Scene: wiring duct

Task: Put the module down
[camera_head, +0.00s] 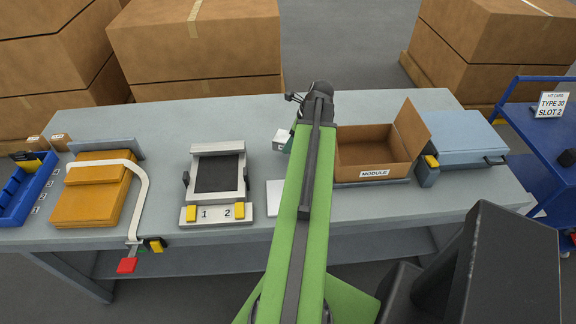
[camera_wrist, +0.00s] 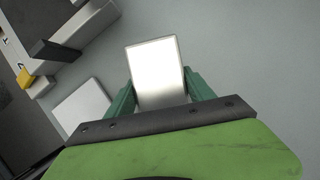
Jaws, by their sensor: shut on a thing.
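A white box-shaped module (camera_wrist: 157,72) sits between the two green fingers of my gripper (camera_wrist: 160,95) in the wrist view. My gripper is shut on it. In the head view the module (camera_head: 281,137) shows only in part, left of my arm's end, over the back middle of the bench. My arm hides much of the gripper there. I cannot tell whether the module touches the bench top. A flat white plate (camera_head: 274,198) lies on the bench, partly behind my arm; it also shows in the wrist view (camera_wrist: 82,108).
A grey fixture (camera_head: 217,149) marked 1 and 2 stands left. An open carton (camera_head: 374,172) labelled MODULE stands right, beside a blue-grey case (camera_head: 464,137). An orange block (camera_head: 88,204) and blue bin (camera_head: 18,200) are far left.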

